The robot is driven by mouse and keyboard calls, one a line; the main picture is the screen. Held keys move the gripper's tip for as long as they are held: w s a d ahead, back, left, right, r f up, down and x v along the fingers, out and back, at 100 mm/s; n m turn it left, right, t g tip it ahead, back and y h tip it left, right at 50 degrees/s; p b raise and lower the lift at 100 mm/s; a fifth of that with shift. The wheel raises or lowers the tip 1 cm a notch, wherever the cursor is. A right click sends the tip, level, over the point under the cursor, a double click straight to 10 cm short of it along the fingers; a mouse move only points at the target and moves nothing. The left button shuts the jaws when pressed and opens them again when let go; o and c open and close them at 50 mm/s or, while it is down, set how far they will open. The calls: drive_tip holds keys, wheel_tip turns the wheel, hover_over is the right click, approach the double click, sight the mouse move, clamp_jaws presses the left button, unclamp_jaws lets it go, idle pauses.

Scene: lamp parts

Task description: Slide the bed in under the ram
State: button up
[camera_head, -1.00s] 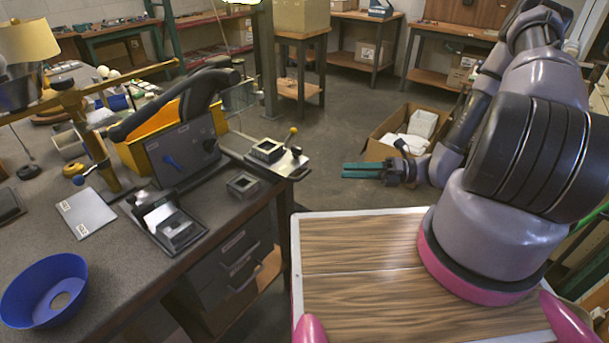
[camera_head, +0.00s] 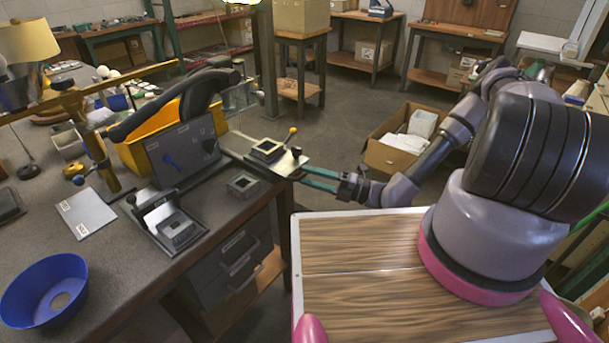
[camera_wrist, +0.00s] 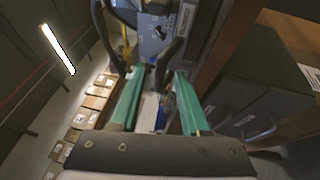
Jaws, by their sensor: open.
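The bed is a pale metal plate (camera_head: 290,168) sticking out at the right end of the bench press, with a dark square fixture (camera_head: 268,150), a yellow-tipped lever and a dark knob on it. The press (camera_head: 182,150) has a grey front panel, yellow body and black upper arm; I cannot clearly make out the ram. My gripper (camera_head: 306,177) has green fingers and is open, pointing left at the bed's outer end. Whether it touches the bed I cannot tell. In the wrist view my open fingers (camera_wrist: 160,73) point towards the press, with nothing clearly held between them.
On the bench, a small square block (camera_head: 243,183) lies in front of the bed, and a dark tray-like fixture (camera_head: 170,222) stands further left. A blue bowl (camera_head: 45,290) is at the front left. An open cardboard box (camera_head: 400,150) stands on the floor behind my arm.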

drive_tip(key=shift+x, duration=0.9)
clamp_jaws()
idle(0.9)
